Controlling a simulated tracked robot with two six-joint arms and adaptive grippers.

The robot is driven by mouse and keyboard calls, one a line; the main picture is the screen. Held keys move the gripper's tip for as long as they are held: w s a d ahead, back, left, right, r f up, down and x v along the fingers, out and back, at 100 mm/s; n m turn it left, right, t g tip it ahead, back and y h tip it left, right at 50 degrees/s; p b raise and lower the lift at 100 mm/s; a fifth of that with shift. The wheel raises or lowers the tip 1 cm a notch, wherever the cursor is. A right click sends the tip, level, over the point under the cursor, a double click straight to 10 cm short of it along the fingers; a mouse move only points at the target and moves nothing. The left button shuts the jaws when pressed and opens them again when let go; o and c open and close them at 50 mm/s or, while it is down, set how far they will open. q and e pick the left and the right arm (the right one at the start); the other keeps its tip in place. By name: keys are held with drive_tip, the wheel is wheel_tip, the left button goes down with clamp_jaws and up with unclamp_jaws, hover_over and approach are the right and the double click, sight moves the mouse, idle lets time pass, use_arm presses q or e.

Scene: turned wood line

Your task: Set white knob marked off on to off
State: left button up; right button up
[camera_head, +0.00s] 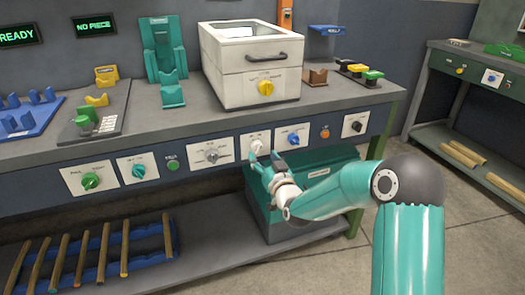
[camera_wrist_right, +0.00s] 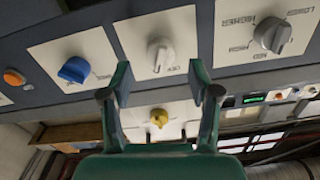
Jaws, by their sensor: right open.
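The white knob (camera_wrist_right: 160,55) sits on a white plate on the bench's front panel. The right wrist view shows it turned over, with the knob's ridge roughly upright and small lettering beside it, partly unreadable. In the head view the same knob (camera_head: 256,147) is small, just above my right gripper's fingertips. My right gripper (camera_head: 265,158) is open, its two teal fingers pointing at the panel. In the wrist view the knob lies between and beyond the fingertips (camera_wrist_right: 162,80), and the gripper appears not to touch it. My left gripper is not in view.
A grey knob (camera_head: 211,154) is on the plate to the left and a blue knob (camera_head: 293,138) on the plate to the right. A white box with a yellow knob (camera_head: 266,87) stands on the bench above. A teal case (camera_head: 262,206) is below the panel.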

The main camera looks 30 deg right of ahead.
sight(259, 151)
drive_tip(key=shift+x, duration=1.9)
drive_tip(key=shift+c, duration=0.3)
